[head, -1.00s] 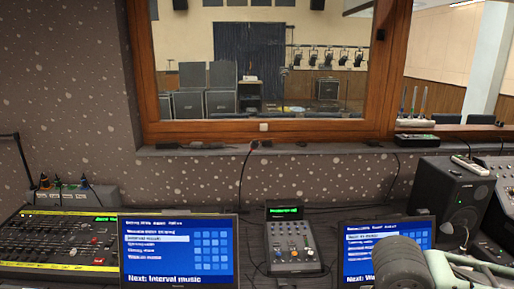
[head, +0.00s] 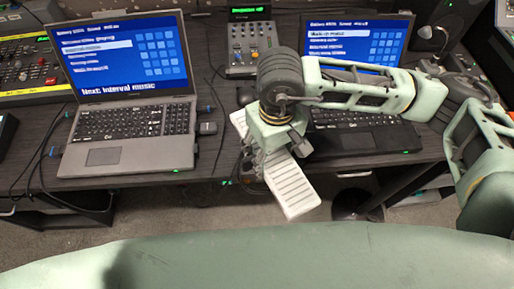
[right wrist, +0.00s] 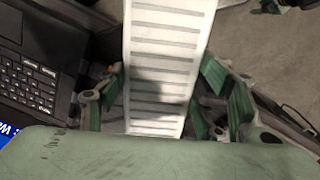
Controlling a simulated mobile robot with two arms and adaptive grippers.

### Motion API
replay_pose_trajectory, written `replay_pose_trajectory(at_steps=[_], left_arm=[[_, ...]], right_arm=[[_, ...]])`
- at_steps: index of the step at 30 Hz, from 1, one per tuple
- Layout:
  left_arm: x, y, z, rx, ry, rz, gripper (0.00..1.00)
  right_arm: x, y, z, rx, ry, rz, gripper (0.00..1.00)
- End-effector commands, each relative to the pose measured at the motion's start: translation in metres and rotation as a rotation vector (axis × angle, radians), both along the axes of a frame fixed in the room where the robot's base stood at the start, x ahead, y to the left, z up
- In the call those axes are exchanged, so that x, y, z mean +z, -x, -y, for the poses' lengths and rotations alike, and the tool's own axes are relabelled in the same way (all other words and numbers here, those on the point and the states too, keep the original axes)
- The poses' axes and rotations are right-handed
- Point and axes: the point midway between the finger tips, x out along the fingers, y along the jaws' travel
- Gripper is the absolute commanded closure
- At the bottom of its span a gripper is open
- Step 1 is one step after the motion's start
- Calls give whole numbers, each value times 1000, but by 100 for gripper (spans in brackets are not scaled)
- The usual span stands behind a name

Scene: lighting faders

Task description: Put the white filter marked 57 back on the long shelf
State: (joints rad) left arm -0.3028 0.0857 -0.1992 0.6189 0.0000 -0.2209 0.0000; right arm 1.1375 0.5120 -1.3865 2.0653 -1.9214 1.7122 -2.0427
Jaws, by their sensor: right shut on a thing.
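A long white slab with grey cross stripes, which I take for the white filter (head: 292,190), is in my right gripper (head: 268,163) in the head view. It slants from between the two laptops out past the desk's front edge. In the right wrist view the filter (right wrist: 168,45) runs between the green fingers of the right gripper (right wrist: 165,100), which are shut on it. No number 57 can be read on the side I see. I cannot make out the long shelf in the views now. My left gripper is not in view.
A left laptop (head: 125,120) and a right laptop (head: 355,135) stand open on the dark desk (head: 215,165), either side of the held slab. A small fader mixer (head: 250,42) stands behind, a larger mixing console (head: 28,70) at far left. Cables run along the desk's front edge.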

Motion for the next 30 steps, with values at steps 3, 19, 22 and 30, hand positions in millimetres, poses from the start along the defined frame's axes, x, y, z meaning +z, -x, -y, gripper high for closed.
replay_pose_trajectory(at_steps=[3, 19, 22, 30], left_arm=[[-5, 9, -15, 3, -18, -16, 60], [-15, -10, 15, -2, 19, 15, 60], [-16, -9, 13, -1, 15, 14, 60], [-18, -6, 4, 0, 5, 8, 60]], right_arm=[[-17, -18, -18, -1, 1, -2, 76], [-65, -35, -33, -2, 1, -4, 76], [-70, -36, -33, -2, 0, -1, 76], [-71, -36, -33, -1, 0, 0, 76]])
